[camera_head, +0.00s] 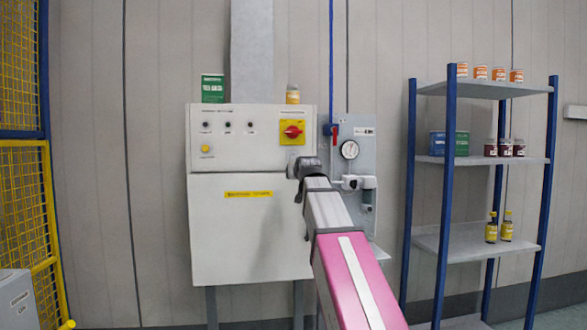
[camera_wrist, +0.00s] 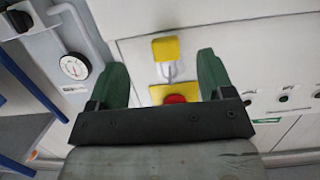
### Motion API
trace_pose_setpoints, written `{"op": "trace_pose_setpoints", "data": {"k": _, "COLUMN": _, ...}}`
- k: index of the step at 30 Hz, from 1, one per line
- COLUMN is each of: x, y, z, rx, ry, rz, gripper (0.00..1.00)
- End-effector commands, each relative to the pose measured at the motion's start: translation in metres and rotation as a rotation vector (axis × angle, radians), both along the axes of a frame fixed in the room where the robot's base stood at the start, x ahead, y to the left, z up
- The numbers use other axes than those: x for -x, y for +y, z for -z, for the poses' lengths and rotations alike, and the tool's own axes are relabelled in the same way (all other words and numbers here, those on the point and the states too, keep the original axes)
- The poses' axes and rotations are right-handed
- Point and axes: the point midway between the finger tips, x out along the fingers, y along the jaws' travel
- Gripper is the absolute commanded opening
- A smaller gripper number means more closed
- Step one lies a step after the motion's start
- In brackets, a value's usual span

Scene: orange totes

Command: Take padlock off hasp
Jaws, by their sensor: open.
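The padlock (camera_wrist: 169,49) has a yellow body and a grey shackle and shows in the wrist view, which is roughly upside down. Its shackle joins it to the yellow switch plate by the red knob (camera_wrist: 176,99); the hasp itself is not clear. My gripper (camera_wrist: 162,66) is open, with its two green fingers either side of the padlock in the picture. I cannot tell how deep the fingers reach, and I see no contact. In the head view my gripper (camera_head: 300,166) is just below the red and yellow switch (camera_head: 291,131), and the padlock is hidden there.
The white cabinet (camera_head: 236,235) carries the switch. A panel with a gauge (camera_head: 349,149) and a red-handled valve stands close on its right. A green box (camera_head: 212,88) and a small jar (camera_head: 292,94) sit on top. A blue-posted shelf (camera_head: 478,160) stands further right.

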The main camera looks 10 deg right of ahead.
Motion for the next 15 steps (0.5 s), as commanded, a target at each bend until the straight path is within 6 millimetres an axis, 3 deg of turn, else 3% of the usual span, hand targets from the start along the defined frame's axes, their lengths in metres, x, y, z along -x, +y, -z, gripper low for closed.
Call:
{"op": "trace_pose_setpoints", "data": {"k": 1, "x": 0.0, "y": 0.0, "z": -0.018, "rx": 0.0, "ry": -0.028, "rz": 0.0, "gripper": 0.74}}
{"op": "trace_pose_setpoints", "data": {"k": 3, "x": 0.002, "y": 0.0, "z": -0.033, "rx": 0.0, "ry": -0.054, "rz": 0.0, "gripper": 0.74}}
{"op": "trace_pose_setpoints", "data": {"k": 6, "x": 0.004, "y": 0.0, "z": -0.046, "rx": 0.0, "ry": -0.077, "rz": 0.0, "gripper": 0.74}}
{"op": "trace_pose_setpoints", "data": {"k": 11, "x": -0.005, "y": 0.0, "z": -0.048, "rx": 0.0, "ry": -0.082, "rz": 0.0, "gripper": 0.74}}
{"op": "trace_pose_setpoints", "data": {"k": 15, "x": -0.025, "y": 0.0, "z": -0.045, "rx": 0.0, "ry": -0.08, "rz": 0.0, "gripper": 0.74}}
